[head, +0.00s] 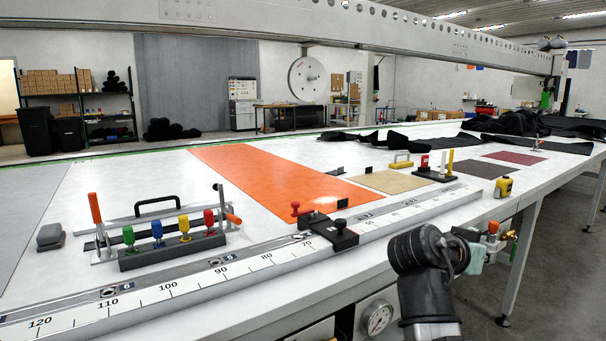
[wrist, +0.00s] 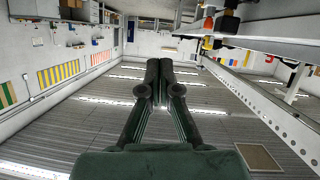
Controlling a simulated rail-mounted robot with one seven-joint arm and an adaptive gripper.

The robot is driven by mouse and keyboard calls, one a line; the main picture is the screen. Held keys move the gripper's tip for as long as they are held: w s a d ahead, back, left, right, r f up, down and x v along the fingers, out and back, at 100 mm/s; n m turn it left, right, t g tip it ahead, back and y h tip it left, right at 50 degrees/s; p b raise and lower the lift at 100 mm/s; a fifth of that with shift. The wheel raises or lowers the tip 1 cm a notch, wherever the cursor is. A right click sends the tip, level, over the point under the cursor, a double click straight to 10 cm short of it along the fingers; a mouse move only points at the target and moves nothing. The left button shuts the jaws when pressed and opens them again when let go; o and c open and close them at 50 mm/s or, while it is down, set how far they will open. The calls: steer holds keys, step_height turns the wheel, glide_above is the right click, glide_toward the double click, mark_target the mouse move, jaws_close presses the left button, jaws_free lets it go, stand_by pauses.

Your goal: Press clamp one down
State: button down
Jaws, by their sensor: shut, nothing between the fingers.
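A long metal clamp bar (head: 170,213) with a black arched handle lies on the white table at the left in the head view. A clamp with an upright orange handle (head: 95,208) stands at its left end. A second clamp with an orange handle lying low (head: 233,218) is at its right end. I cannot tell which is clamp one; no number is readable on either. My gripper (wrist: 166,66) shows in the wrist view, fingers together and empty, with ceiling behind it. It is apart from both clamps, and I cannot make it out in the head view.
A black rack (head: 173,249) with green, blue, yellow and red knobs stands before the bar. A ruler rail (head: 205,283) with a black slider (head: 330,232) runs along the front edge. An orange sheet (head: 275,180) lies mid-table. A gantry beam (head: 330,25) spans above.

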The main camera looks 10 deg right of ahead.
steer(key=w+a+r+t+y+p, duration=0.2)
steer(key=w+a+y+p, duration=0.1)
steer(key=w+a, duration=0.3)
steer(key=w+a+r+n+t+y+p, duration=0.1)
steer(key=w+a+r+t+y+p, duration=0.2)
steer(key=w+a, duration=0.3)
steer(key=w+a+r+n+t+y+p, duration=0.1)
steer(key=w+a+r+t+y+p, duration=0.1)
steer(key=w+a+p, duration=0.3)
steer(key=shift+w+a+r+t+y, duration=0.1)
steer(key=shift+w+a+t+y, duration=0.15)
steer(key=shift+a, duration=0.35)
steer(key=shift+w+a+t+y, duration=0.2)
steer(key=shift+a+y, duration=0.1)
steer(key=shift+a, duration=0.3)
steer(key=shift+w+a+r+t+y, duration=0.15)
steer(key=shift+a+t+y, duration=0.1)
steer(key=shift+a, duration=0.35)
steer(key=a+m+y+p, duration=0.2)
steer(key=a+y+p, duration=0.4)
steer(key=a, duration=1.9)
steer(key=y, duration=0.4)
steer(key=shift+w+a+r+m+t+y, duration=0.25)
steer(key=shift+w+a+m+t+y, duration=0.05)
steer(key=shift+w+m+t, duration=0.1)
steer(key=shift+a+p, duration=0.1)
steer(key=shift+p, duration=0.45)
